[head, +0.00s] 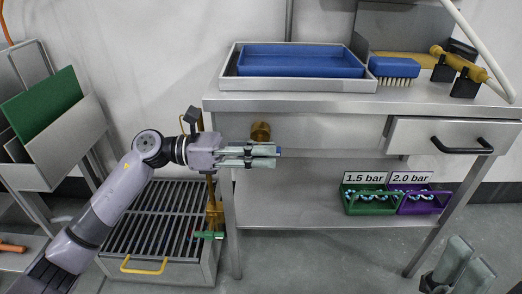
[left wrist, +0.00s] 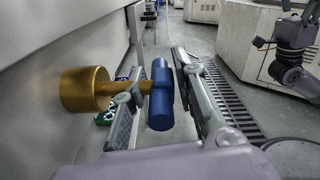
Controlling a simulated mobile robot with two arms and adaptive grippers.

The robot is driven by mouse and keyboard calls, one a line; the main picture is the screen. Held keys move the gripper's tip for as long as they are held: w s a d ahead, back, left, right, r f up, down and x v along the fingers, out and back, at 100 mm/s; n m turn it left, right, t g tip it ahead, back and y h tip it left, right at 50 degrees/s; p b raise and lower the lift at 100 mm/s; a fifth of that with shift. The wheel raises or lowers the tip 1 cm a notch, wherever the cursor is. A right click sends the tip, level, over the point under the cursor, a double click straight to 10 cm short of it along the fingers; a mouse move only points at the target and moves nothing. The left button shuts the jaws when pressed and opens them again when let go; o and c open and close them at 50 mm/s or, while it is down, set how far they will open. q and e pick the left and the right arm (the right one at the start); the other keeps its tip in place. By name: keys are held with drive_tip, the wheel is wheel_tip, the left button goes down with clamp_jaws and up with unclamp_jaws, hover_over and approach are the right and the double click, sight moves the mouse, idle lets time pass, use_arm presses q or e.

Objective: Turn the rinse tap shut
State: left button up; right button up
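A brass tap (head: 260,131) sticks out below the bench top in the head view. In the left wrist view its round brass body (left wrist: 85,89) carries a stem and a blue crossbar handle (left wrist: 161,94), which stands upright. My left gripper (head: 265,155) is at this tap, its fingers apart on either side of the blue handle; the head view shows only a bit of blue at the fingertips. My right gripper (head: 463,268) is open and empty at the lower right.
A slatted floor grate box (head: 160,262) stands below my left arm. The bench (head: 300,102) holds a blue tray (head: 300,60), a brush (head: 394,70) and a roller (head: 460,66). A drawer (head: 450,135) is at right. Green and purple bins (head: 372,207) stand on the lower shelf.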

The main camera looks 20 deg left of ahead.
use_arm(q)
clamp_jaws()
drive_tip(key=shift+r+y+p, duration=0.15)
drive_tip(key=shift+y+p, duration=0.15)
drive_tip(key=shift+p, duration=0.25)
drive_tip(key=shift+g, duration=0.3)
drive_tip(key=shift+o, duration=1.4)
unclamp_jaws()
drive_tip(key=shift+a, duration=0.1)
drive_tip(key=v, duration=1.1)
drive_tip(key=shift+s+a, duration=0.2)
drive_tip(key=shift+a, duration=0.2)
